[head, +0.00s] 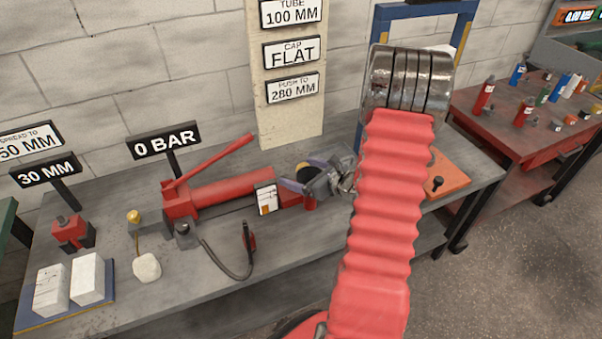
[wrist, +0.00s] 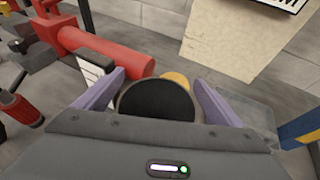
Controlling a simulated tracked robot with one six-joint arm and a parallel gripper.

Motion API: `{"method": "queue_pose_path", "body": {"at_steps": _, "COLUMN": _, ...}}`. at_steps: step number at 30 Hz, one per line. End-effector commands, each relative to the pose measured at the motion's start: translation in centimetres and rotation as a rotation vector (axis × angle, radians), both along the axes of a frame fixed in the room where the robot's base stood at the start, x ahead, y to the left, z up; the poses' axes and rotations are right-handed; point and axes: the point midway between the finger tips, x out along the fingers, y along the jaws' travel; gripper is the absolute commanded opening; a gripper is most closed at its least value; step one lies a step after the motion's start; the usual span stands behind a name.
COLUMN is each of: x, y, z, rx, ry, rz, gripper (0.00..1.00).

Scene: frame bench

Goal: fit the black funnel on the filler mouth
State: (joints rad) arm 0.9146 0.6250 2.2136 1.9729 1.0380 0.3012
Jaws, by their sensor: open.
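My gripper (head: 297,171) is over the bench at the right end of the red hand pump (head: 232,190). In the wrist view its two purple fingers (wrist: 158,78) are spread apart. A round black shape (wrist: 155,99) with a thin pale rim shows between them; it looks like the black funnel seen from above. I cannot tell whether the fingers touch it. Its lower part is hidden behind my gripper's body. A yellow round thing (wrist: 178,79) shows just beyond it. I cannot make out the filler mouth; my gripper covers much of that area.
The pump's raised red handle (head: 212,160) and the "0 BAR" sign (head: 166,140) stand to the left. A black hose (head: 228,265) lies in front. White blocks (head: 88,278) and a red tool (head: 72,232) are far left. An orange plate (head: 446,176) lies right.

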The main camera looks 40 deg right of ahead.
Motion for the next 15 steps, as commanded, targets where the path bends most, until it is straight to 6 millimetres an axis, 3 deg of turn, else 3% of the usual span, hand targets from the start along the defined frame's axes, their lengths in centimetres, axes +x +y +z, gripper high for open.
{"method": "queue_pose_path", "body": {"at_steps": 7, "x": -1.4, "y": -0.3, "z": 0.7, "rx": -0.002, "ry": -0.001, "rz": -0.001, "gripper": 0.9}}
{"method": "queue_pose_path", "body": {"at_steps": 15, "x": -5.1, "y": -0.8, "z": 2.2, "rx": -0.001, "ry": -0.001, "rz": -0.005, "gripper": 0.9}}
